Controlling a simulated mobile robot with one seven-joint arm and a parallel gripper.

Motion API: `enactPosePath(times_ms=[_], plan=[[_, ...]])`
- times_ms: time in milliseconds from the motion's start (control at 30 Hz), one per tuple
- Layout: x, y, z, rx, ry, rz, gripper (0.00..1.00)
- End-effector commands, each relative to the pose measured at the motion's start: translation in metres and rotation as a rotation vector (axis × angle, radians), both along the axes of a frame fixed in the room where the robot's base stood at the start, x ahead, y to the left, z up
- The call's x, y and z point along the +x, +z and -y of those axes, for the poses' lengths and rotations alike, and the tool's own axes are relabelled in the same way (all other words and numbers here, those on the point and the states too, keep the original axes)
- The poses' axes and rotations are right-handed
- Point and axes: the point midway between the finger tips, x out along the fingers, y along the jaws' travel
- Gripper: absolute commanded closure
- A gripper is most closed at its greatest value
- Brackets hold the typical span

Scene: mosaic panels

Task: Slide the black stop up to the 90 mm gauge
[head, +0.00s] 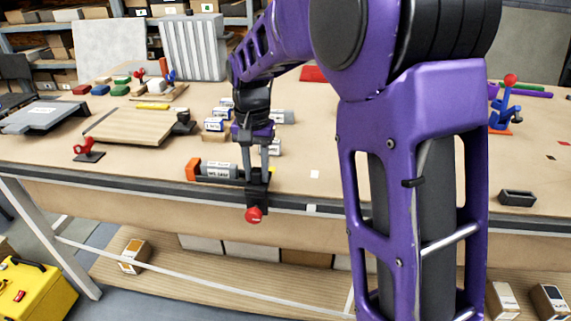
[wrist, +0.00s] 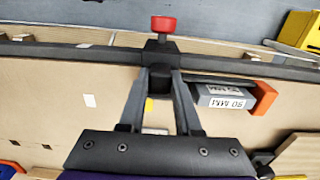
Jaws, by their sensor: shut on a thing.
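The black stop (head: 257,192) sits at the table's front edge, with a red knob (head: 253,215) on its front; it also shows in the wrist view (wrist: 158,48). My gripper (head: 256,170) reaches down from above and is shut on the black stop; its fingers close on the stop's block in the wrist view (wrist: 160,82). The grey 90 mm gauge (head: 219,170), with a white label, lies just left of the stop. In the wrist view the gauge (wrist: 222,97) is right of the stop, with a small gap apparent. Its far end is by an orange block (head: 193,169).
A dark rail (head: 340,205) runs along the table's front edge. Other labelled gauges (head: 214,125) stand behind my gripper. A wooden board (head: 130,127) and a red clamp-like piece (head: 88,149) lie to the left. The tabletop right of the stop is mostly clear.

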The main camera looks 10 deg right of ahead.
Motion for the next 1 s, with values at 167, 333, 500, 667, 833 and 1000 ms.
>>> enactPosePath(times_ms=[167,333,500,667,833,1000], plan=[[0.009,0.002,-0.03,0.001,0.005,0.0,1.0],[0.014,0.001,-0.042,0.002,0.002,0.002,1.0],[0.015,0.001,-0.044,0.002,0.001,0.003,1.0],[0.015,0.001,-0.044,0.002,0.001,0.004,1.0],[0.015,0.001,-0.044,0.002,0.001,0.004,0.46],[0.014,0.0,-0.044,0.001,0.001,0.003,0.38]])
